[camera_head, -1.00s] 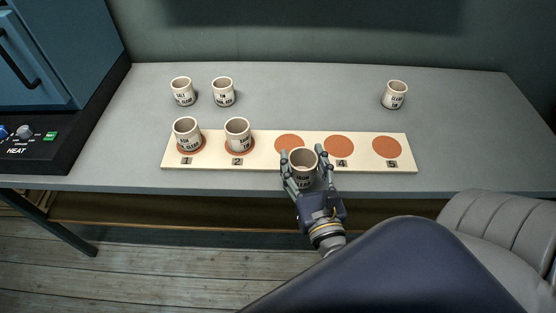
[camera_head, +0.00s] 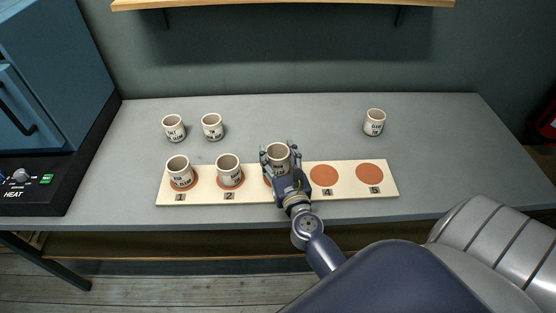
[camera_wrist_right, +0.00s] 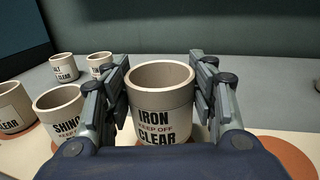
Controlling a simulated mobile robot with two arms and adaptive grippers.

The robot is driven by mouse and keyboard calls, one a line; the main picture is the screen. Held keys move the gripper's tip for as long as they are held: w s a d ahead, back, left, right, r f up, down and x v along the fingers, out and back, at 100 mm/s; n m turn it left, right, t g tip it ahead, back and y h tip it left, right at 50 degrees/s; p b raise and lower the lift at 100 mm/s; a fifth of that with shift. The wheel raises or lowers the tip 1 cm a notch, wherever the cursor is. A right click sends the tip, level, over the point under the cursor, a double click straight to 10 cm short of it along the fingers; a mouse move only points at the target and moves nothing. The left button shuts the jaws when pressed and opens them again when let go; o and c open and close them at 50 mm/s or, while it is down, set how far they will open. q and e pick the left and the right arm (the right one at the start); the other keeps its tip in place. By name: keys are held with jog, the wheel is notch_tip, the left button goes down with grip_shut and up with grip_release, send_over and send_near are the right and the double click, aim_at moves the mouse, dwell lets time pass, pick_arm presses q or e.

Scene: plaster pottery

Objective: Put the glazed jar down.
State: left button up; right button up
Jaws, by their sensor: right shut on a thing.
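The jar in my right gripper (camera_head: 280,168) is a beige cup (camera_head: 278,153) lettered "IRON KEEP OFF CLEAR"; it also shows upright in the right wrist view (camera_wrist_right: 160,115). The gripper is shut around it, one finger on each side. In the head view the jar is over the third orange disc (camera_head: 268,181) of the pale numbered board (camera_head: 245,194), covering most of that disc. Whether its base touches the board is hidden. My left gripper is not in view.
A jar stands on disc 1 (camera_head: 180,170) and a "SHINO" jar on disc 2 (camera_head: 228,167). Discs 4 (camera_head: 324,175) and 5 (camera_head: 369,173) are bare. Two jars (camera_head: 173,127) (camera_head: 212,126) stand behind left, one (camera_head: 374,122) behind right. A blue kiln (camera_head: 45,95) is at left.

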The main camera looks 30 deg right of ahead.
aim_at(281, 171)
notch_tip(281, 171, down, 3)
jog(key=shift+f+b, duration=0.2)
jog(key=shift+b, duration=0.9)
jog(key=shift+f, duration=0.2)
jog(key=o, duration=1.2)
jog(key=shift+c, duration=0.2)
jog(key=shift+r, duration=0.1)
